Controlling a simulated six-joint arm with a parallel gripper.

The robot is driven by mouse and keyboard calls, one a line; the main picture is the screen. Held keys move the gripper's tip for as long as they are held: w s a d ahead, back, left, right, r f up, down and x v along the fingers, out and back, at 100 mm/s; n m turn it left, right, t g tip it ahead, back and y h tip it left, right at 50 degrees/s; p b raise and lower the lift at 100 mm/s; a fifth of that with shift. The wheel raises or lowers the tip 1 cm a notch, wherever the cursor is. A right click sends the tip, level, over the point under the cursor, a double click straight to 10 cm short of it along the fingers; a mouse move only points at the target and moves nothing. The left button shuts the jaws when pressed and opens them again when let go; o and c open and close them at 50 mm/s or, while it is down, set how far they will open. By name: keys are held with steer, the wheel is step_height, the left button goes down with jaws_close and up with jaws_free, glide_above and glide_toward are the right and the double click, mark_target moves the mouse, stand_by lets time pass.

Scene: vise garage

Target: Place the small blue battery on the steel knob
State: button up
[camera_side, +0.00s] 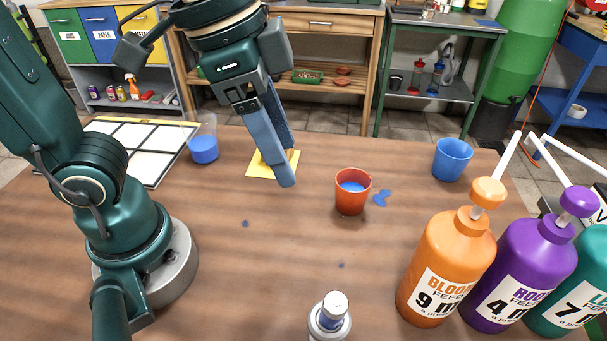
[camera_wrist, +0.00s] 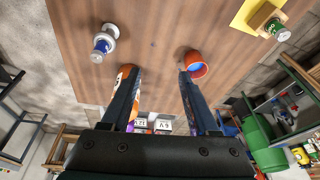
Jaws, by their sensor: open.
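A small blue battery with a pale end stands upright on the steel knob (camera_side: 316,328) at the front edge of the side view; its top (camera_side: 335,303) shows. In the wrist view, the battery (camera_wrist: 102,45) and the knob (camera_wrist: 111,31) are at the upper left, seen from above. The battery appears to rest on the knob, though the exact contact is hard to see. My gripper (camera_side: 287,165) is open and empty above the table, well behind and left of them in the side view. In the wrist view, my gripper's fingers (camera_wrist: 158,73) are spread with nothing between them.
An orange cup (camera_side: 352,202) with blue liquid stands near a blue spill (camera_side: 381,197). Feed bottles (camera_side: 440,275) stand at right, a blue cup (camera_side: 453,170) behind. A yellow note (camera_side: 256,168) lies behind my gripper; a green-labelled piece (camera_wrist: 278,31) sits over it.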

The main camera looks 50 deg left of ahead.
steer(key=s+a+f+n+t+y, duration=0.1)
steer(key=s+a+f+n+t, duration=0.1)
steer(key=a+f+n, duration=0.2)
steer(key=shift+a+f+n, duration=0.15)
steer(key=shift+a+n, duration=1.35)
steer(key=shift+a, duration=0.3)
steer(key=shift+s, duration=0.1)
